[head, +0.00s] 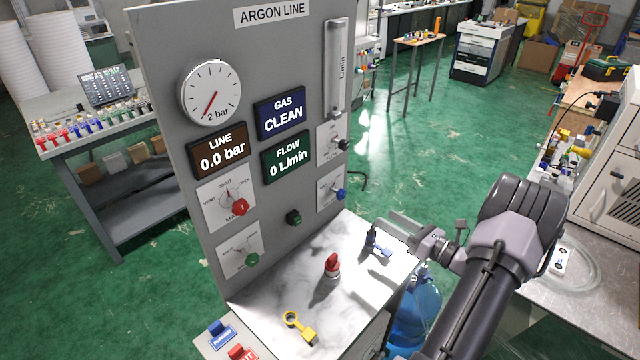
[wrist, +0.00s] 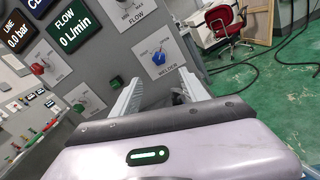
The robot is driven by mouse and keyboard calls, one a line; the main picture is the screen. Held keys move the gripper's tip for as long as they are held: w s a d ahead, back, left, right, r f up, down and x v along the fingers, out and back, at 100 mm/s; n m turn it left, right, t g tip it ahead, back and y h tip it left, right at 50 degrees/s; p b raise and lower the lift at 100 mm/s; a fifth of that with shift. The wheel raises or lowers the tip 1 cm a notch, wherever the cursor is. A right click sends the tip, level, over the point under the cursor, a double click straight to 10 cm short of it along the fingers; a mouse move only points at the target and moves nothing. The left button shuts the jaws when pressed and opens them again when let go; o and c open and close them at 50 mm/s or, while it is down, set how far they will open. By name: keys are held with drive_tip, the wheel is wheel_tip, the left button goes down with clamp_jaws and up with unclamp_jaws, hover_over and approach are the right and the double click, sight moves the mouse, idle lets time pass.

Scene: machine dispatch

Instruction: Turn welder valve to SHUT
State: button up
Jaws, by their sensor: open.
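The welder valve is a blue knob (head: 341,194) on a white plate at the lower right of the grey ARGON LINE panel (head: 290,40). In the wrist view the blue knob (wrist: 159,57) is just beyond and above my fingertips, with WELDER printed below it. My gripper (head: 384,228) is open and empty, right of the panel's lower edge and above the white shelf. In the wrist view, the two fingers of my gripper (wrist: 158,82) point towards the panel, apart from the knob.
Near the welder valve are a black flow knob (head: 343,145), a red main knob (head: 239,207), a green knob (head: 252,260) and a dark green button (head: 293,217). The shelf (head: 265,290) carries a red knobbed piece (head: 332,265), a yellow tag (head: 300,327) and a blue-and-black item (head: 376,244).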

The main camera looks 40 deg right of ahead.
sight(344, 195)
drive_tip(key=w, duration=0.5)
drive_tip(key=w+a+b, duration=0.1)
drive_tip(key=w, duration=0.5)
drive_tip(key=w+b, duration=0.1)
drive_tip(key=w, duration=0.5)
drive_tip(key=shift+a, duration=0.35)
drive_tip(key=shift+c, duration=0.4)
clamp_jaws()
